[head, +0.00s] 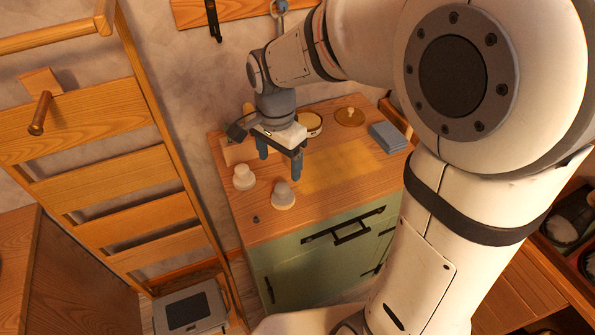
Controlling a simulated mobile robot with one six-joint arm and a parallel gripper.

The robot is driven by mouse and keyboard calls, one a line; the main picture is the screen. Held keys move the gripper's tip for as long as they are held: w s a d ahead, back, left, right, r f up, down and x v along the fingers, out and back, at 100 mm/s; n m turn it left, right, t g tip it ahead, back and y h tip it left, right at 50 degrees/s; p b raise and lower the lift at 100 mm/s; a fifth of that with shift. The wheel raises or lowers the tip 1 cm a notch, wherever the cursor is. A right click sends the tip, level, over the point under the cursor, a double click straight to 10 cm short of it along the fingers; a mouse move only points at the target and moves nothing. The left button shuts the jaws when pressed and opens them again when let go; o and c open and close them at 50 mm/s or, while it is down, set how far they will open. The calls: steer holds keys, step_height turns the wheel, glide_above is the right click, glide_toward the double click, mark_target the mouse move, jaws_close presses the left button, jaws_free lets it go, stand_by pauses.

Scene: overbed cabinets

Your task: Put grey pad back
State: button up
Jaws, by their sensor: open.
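A blue-grey block-like pad (388,137), the likely grey pad, lies on the right rear part of the wooden cabinet top (235,213). My gripper (280,162) points down over the left middle of the same top, to the left of the pad and apart from it. Its two dark fingers are spread, with nothing visible between them. I cannot tell how high the fingertips are above the wood.
Two pale knob-shaped items (244,177) (284,195) stand just in front of my gripper. Behind it are a round tin (309,124) and an amber disc (350,116). A yellowish rectangular area (345,172) of the top is clear. A wooden ladder rack (105,165) stands left.

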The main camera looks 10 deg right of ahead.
steer(key=s+d+r+n+t, duration=0.2)
steer(key=s+d+r+n, duration=0.1)
steer(key=s+d+n, duration=0.6)
steer(key=s+d, duration=0.3)
steer(key=shift+d+n+t, duration=0.15)
steer(key=shift+n+t, duration=0.15)
